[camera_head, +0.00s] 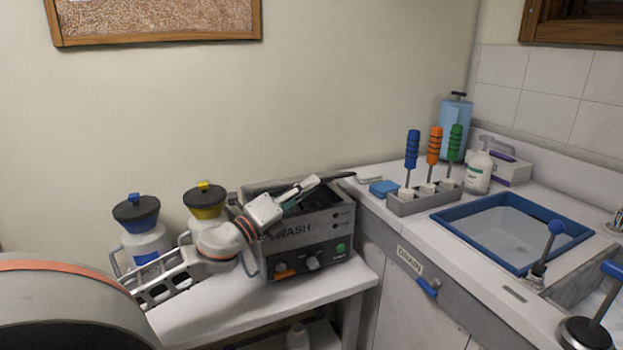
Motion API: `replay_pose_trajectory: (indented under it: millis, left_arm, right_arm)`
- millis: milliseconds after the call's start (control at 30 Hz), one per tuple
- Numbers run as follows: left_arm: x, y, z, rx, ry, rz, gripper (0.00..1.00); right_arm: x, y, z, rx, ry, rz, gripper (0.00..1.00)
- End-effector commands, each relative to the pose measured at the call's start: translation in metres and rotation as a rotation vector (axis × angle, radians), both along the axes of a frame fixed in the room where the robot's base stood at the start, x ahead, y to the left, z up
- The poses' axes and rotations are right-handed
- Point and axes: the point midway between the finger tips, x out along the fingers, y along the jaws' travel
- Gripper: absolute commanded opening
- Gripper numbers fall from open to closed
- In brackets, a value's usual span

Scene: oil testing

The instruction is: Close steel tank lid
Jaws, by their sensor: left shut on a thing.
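The steel tank (302,232), a grey box marked WASH with knobs and a green button on its front, stands on the white bench. Part of its dark inside shows at the top. My left arm reaches in from the left, across the tank. My left gripper (322,180) is over the top of the tank near its back right. It is shut on a thin dark piece that appears to be the lid, seen almost edge-on. The gripper and wrist hide much of the tank's top, so the exact grip is hard to see. My right gripper is not in view.
A blue-capped white jug (147,250) and a yellow-capped one (206,212) stand left of the tank. Right of it are a blue sponge (383,188), a rack (425,203) with blue, orange and green-handled tools, a white bottle (478,172) and a blue-rimmed basin (455,222).

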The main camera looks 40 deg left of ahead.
Motion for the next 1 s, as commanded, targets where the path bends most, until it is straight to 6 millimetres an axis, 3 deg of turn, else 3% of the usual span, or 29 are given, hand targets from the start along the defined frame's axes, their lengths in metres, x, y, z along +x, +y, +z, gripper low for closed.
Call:
replay_pose_trajectory:
  millis: [33, 400, 700, 1000]
  left_arm:
    - [0.001, -0.002, -0.028, 0.024, 0.010, -0.001, 0.00]
    - [-0.002, -0.010, -0.079, 0.217, -0.067, -0.001, 0.00]
    - [-0.003, -0.010, -0.095, 0.314, -0.116, -0.002, 0.00]
    - [-0.003, -0.009, -0.096, 0.351, -0.142, -0.001, 0.00]
  right_arm:
    - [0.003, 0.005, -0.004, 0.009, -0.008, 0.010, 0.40]
    - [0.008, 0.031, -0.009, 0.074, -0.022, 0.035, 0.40]
    - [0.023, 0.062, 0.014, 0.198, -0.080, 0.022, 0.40]
    - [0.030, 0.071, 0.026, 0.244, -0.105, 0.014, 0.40]
